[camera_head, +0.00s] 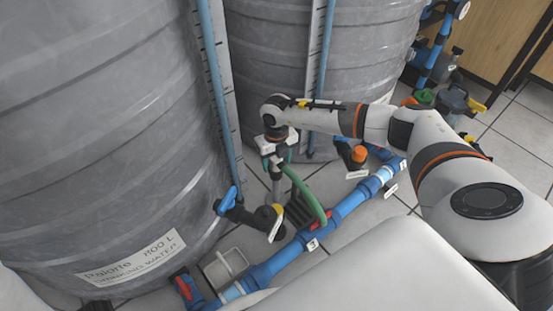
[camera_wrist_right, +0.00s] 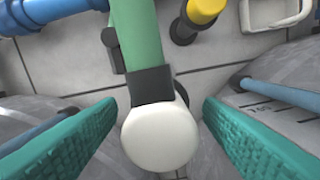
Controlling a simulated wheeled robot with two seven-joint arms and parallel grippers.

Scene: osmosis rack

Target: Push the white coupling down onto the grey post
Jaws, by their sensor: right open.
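The white coupling (camera_wrist_right: 160,138) shows in the right wrist view as a round white cap. A black collar (camera_wrist_right: 150,85) and a green hose (camera_wrist_right: 137,35) join it. My right gripper (camera_wrist_right: 160,118) is open, with one teal finger on each side of the coupling and visible gaps between. In the head view my right gripper (camera_head: 276,160) points down at the upper end of the green hose (camera_head: 307,193), where the coupling cannot be made out. My left gripper is not in view.
Large grey tanks (camera_head: 85,130) stand at left and behind. A blue pipe (camera_head: 345,207) with red-handled valves runs across the floor.

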